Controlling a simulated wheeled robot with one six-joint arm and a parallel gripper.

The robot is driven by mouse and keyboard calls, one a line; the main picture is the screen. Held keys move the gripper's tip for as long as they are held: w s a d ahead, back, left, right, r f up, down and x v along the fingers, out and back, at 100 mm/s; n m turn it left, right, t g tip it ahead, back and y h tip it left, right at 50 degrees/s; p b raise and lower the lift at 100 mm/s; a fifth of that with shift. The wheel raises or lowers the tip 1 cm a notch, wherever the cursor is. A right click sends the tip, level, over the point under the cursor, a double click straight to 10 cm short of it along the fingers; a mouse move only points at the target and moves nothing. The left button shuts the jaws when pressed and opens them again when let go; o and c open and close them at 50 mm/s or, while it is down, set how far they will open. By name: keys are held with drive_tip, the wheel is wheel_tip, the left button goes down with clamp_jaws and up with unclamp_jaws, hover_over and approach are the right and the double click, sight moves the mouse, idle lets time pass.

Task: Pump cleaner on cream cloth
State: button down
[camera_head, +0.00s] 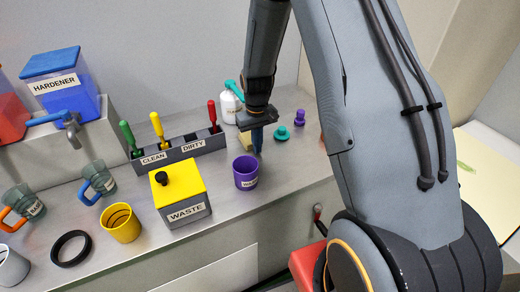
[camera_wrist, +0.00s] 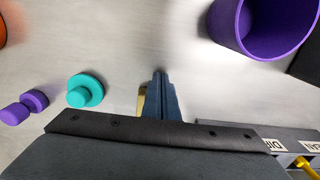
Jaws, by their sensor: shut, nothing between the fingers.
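The cleaner looks to be a white bottle (camera_head: 230,103) with a teal pump head (camera_head: 233,88), upright at the back of the counter, just left of my arm. A small cream piece (camera_head: 245,140), perhaps the cloth, lies on the counter behind my gripper and is partly hidden; a sliver of it shows in the wrist view (camera_wrist: 140,104). My gripper (camera_head: 257,148) is shut and empty, pointing down between the cream piece and a purple cup (camera_head: 246,173). Its fingers also show in the wrist view (camera_wrist: 158,78). The bottle is not visible in the wrist view.
A grey rack (camera_head: 182,148) marked CLEAN and DIRTY holds colored-handled tools left of my gripper. A yellow-topped WASTE box (camera_head: 186,211) stands in front. Teal (camera_head: 281,133) and purple (camera_head: 299,118) knobbed parts lie to the right. A cream sheet (camera_head: 480,190) with a green mark lies far right.

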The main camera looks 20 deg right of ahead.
drive_tip(key=s, duration=0.2)
drive_tip(key=s+p, duration=0.1)
drive_tip(key=shift+s+d+r, duration=0.1)
drive_tip(key=shift+d+r, duration=0.15)
wheel_tip(320, 180, up, 10)
drive_tip(key=b, duration=0.3)
drive_tip(key=shift+f, duration=0.15)
drive_tip(key=s+a+r, duration=0.1)
drive_tip(key=s+a, duration=0.1)
drive_tip(key=s, duration=0.6)
drive_tip(key=s+a+r+m+t+b, duration=0.1)
drive_tip(key=s+r, duration=0.1)
drive_tip(key=s, duration=0.7)
drive_tip(key=shift+s+a, duration=0.3)
drive_tip(key=shift+a, duration=0.1)
drive_tip(key=shift+r, duration=0.1)
idle(0.8)
